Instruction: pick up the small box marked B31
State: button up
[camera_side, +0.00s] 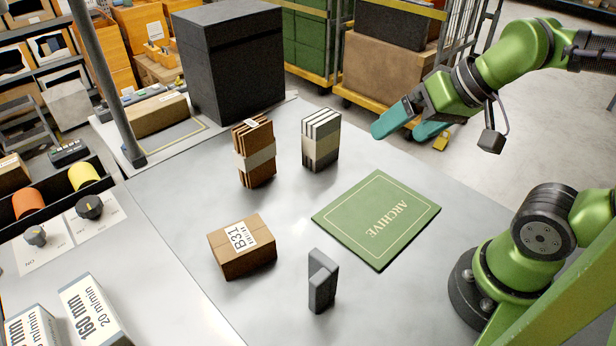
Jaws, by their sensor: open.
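The small box marked B31 (246,258) is brown cardboard with a white label on top. It sits on the grey table, left of and below the middle of the view. My gripper (402,132) has teal fingers and is at the upper right, above the table's far right edge. It is open and empty, well apart from the box. Nothing hides the box.
A brown bundle (254,153) and a grey-white bundle (321,140) stand behind the box. A green ARCHIVE mat (350,208) lies to the right. A small grey upright block (322,284) stands right of the box. A black bin (232,65) stands at the back.

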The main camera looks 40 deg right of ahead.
jog(key=m+g+y, duration=0.2)
jog(key=m+g, duration=0.4)
jog(key=m, duration=1.1)
send_near(242, 237)
jog(key=x, duration=1.2)
jog(key=shift+w+a+f, duration=0.1)
jog(key=shift+a, duration=0.05)
jog(key=shift+f, duration=0.25)
jog(key=shift+c, duration=0.2)
